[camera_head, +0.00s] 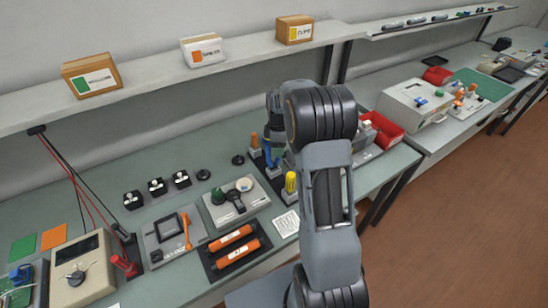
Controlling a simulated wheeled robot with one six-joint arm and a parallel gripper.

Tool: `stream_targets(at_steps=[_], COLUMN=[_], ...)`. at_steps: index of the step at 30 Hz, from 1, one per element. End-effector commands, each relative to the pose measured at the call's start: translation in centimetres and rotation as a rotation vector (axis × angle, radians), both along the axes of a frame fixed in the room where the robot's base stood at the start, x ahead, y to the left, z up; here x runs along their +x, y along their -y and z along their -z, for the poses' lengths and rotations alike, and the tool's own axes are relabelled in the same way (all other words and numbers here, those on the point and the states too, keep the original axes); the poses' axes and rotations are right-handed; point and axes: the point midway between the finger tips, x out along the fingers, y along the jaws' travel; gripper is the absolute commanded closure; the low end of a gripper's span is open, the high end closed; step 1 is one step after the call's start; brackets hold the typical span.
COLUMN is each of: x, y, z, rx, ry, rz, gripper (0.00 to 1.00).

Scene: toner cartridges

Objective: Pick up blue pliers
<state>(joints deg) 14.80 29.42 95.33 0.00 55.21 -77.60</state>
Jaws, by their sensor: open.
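A blue-handled tool (270,154), which looks like the blue pliers, stands upright in a grey holder on the workbench, right of the middle. My arm's end and gripper (275,140) are just above and beside it, pointing down. The fingers are small and partly lost against the arm and the tools, and the jaws are open. I cannot tell whether they are around the handles or touching them.
A yellow-handled tool (291,182) and a dark tool with an orange top (254,141) stand close by in holders. Red bins (382,129) are behind my arm. A shelf with boxes (91,75) hangs above. Orange cartridges (234,246) lie at the front.

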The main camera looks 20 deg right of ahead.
Motion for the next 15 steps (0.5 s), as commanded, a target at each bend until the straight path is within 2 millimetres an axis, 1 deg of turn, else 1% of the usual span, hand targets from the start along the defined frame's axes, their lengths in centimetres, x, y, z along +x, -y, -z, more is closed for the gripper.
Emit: stream_targets(at_steps=[5, 15], x=[0.0, 0.0], y=[0.0, 0.01], z=[0.02, -0.01], rx=[0.0, 0.0], ry=[0.0, 0.0], rz=[0.0, 0.0], gripper=[0.51, 0.84])
